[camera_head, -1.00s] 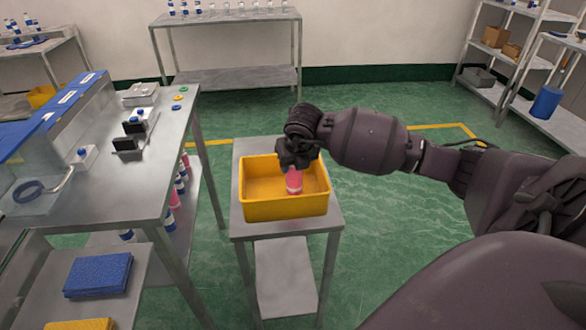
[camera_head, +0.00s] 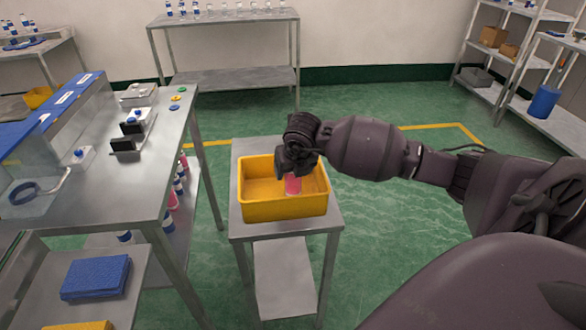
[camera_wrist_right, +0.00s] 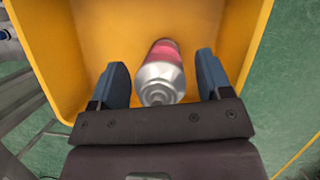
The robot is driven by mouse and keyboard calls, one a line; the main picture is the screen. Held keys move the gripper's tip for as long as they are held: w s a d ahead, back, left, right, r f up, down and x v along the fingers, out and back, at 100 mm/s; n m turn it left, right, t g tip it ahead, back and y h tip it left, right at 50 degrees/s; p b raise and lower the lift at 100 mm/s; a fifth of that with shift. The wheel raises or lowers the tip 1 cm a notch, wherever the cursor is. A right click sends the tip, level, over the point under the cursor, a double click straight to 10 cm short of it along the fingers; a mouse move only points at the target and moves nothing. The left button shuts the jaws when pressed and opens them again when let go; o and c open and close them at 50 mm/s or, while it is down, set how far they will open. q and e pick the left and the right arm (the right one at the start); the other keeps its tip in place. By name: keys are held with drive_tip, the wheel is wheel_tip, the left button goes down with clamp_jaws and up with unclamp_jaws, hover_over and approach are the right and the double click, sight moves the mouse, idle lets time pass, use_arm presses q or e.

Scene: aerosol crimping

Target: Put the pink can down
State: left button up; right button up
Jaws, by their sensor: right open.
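The pink can (camera_head: 293,185) is in the yellow bin (camera_head: 285,207), near its right side. In the right wrist view the pink can (camera_wrist_right: 161,72) shows its silver domed top toward the camera, between the two fingers and apart from both. My right gripper (camera_head: 295,170) is over the bin, open around the can's top. Its blue-grey fingers also show in the right wrist view (camera_wrist_right: 162,80). The can's base is partly hidden by the bin wall in the head view. My left gripper is not in view.
The bin stands on a small metal table (camera_head: 290,227). A longer metal workbench (camera_head: 170,125) with small devices is at the left. A shelf under it holds several pink and blue-capped bottles. Green floor is free to the right.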

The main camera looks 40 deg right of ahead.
drive_tip(key=p+v, duration=0.2)
drive_tip(key=v, duration=0.9)
drive_tip(key=s+a+f+m+t+y, duration=0.1)
drive_tip(key=s+a+f+m+y, duration=0.15)
drive_tip(key=s+a+y, duration=0.45)
drive_tip(key=s+a+f+m+t+y, duration=0.2)
drive_tip(key=s+a+f+y, duration=0.1)
drive_tip(key=a+y, duration=0.85)
drive_tip(key=s+d+f+m+t+h, duration=0.3)
drive_tip(key=d+f+m+t+h, duration=0.25)
drive_tip(key=m+t+h, duration=0.9)
drive_tip(key=s+d+f+m+g+h, duration=0.1)
drive_tip(key=s+f+m+g+h, duration=0.1)
drive_tip(key=s+f+m+g, duration=0.8)
wheel_tip(320, 180, down, 3)
drive_tip(key=shift+s+r+m+g+p, duration=0.1)
drive_tip(key=shift+s+m+g+p, duration=0.25)
drive_tip(key=shift+s+m, duration=0.55)
